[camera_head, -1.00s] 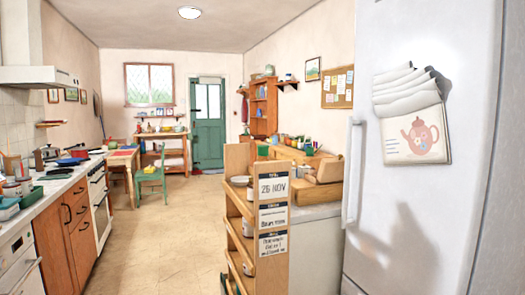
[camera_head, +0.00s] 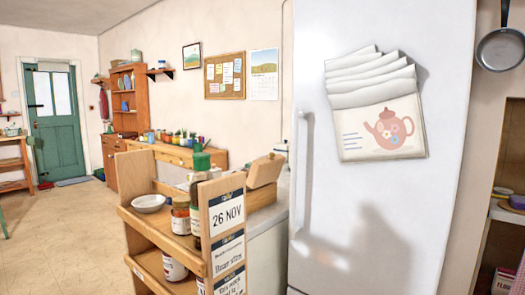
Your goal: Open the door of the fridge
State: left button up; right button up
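The white fridge (camera_head: 385,205) stands at the right of the middle in the head view, close to me. Its door is shut. A long vertical white handle (camera_head: 301,175) runs along the left edge of the door. Papers with a pink teapot picture (camera_head: 381,130) hang on the door front. A soft dark shadow falls on the lower part of the door. Neither of my grippers shows in the view.
A wooden shelf cart (camera_head: 163,240) with cans, a bowl (camera_head: 148,203) and a date card stands left of the fridge, near its handle side. A wooden box (camera_head: 264,172) sits on the counter behind. A pan (camera_head: 500,48) hangs at the right above shelves. Open floor (camera_head: 65,240) lies left.

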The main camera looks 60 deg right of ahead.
aim_at(360, 228)
jog(key=z, duration=0.75)
jog(key=i, duration=1)
jog(key=z, duration=0.95)
jog(key=i, duration=0.2)
jog(key=z, duration=0.1)
